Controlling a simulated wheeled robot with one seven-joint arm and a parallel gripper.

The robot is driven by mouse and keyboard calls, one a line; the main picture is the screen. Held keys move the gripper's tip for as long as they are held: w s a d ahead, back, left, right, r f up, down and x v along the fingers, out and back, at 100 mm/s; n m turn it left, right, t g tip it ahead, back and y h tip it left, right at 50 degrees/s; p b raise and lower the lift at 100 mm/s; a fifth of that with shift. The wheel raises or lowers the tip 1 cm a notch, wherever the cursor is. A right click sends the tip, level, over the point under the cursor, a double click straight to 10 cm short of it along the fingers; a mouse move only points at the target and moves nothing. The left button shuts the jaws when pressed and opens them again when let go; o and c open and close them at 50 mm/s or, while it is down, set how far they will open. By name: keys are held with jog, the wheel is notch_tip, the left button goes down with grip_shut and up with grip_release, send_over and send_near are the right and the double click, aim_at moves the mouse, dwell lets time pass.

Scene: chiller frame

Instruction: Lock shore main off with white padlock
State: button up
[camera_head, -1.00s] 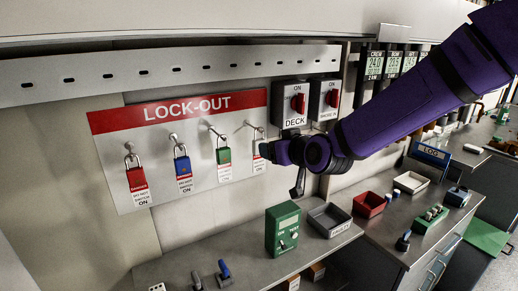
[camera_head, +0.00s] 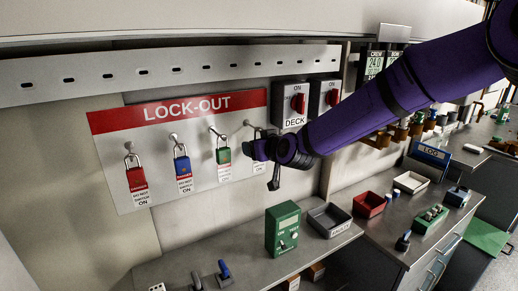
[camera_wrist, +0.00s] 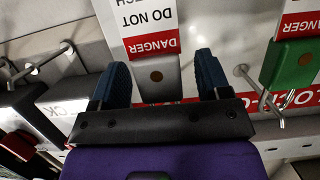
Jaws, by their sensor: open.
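The LOCK-OUT board (camera_head: 140,118) carries padlocks with danger tags on pegs. In the head view my gripper (camera_head: 258,150) is at the board's right end. The shore main switch (camera_head: 325,98) is right of the DECK switch (camera_head: 292,104); its red handle is upright, and my arm covers its label.
Red (camera_head: 137,180), blue (camera_head: 182,166) and green (camera_head: 223,155) padlocks hang to the left; the green one (camera_wrist: 290,65) is close beside my gripper. Below, the bench holds a green test box (camera_head: 283,230), a grey tray (camera_head: 328,221) and a red tray (camera_head: 369,205).

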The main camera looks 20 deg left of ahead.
jog(key=c, duration=1.1)
jog(key=shift+r, duration=0.2)
